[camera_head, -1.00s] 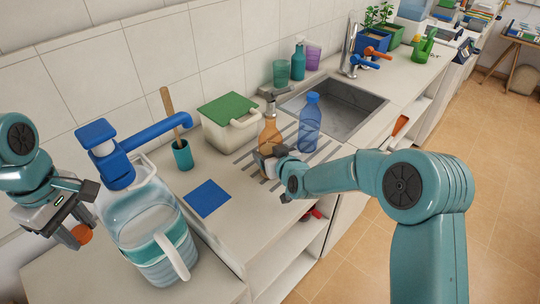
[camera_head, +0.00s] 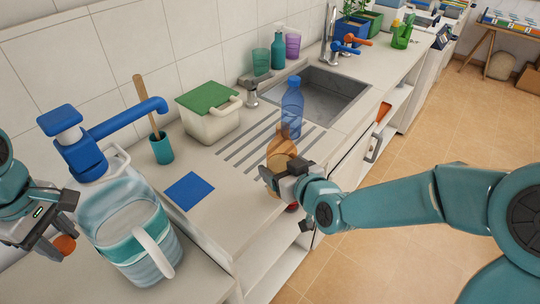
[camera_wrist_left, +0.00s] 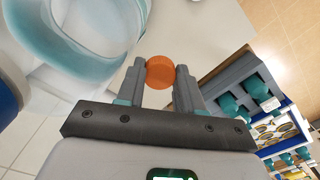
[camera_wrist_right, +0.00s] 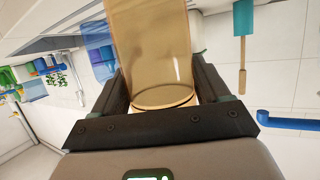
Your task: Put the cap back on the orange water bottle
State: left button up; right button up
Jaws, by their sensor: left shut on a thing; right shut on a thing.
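The orange water bottle (camera_head: 281,148) is at the front edge of the counter, by the drying grooves. My right gripper (camera_head: 277,177) is shut on its body. In the right wrist view the translucent orange bottle (camera_wrist_right: 152,45) stands between the fingers of the right gripper (camera_wrist_right: 160,95); its neck is out of that view. The orange cap (camera_head: 65,244) is at the lower left, in my left gripper (camera_head: 58,236), beside the big water jug. The left wrist view shows the round cap (camera_wrist_left: 160,72) pinched between the two fingertips, well away from the bottle.
A blue bottle (camera_head: 292,105) stands behind the orange one, near the sink (camera_head: 325,92). A blue mat (camera_head: 189,191) lies flat on the counter, and a green-lidded box (camera_head: 209,118) is by the wall.

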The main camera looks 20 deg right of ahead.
pick_arm(q)
jog(key=shift+f, duration=0.25)
pick_arm(e)
jog(key=shift+s+d, duration=0.15)
jog(key=shift+s, duration=0.55)
jog(key=shift+s+d, duration=0.1)
jog(key=shift+s, duration=0.55)
jog(key=o, duration=0.7)
jog(key=c, duration=0.9)
pick_arm(q)
jog(key=shift+s, duration=0.1)
pick_arm(e)
jog(key=shift+s, duration=0.15)
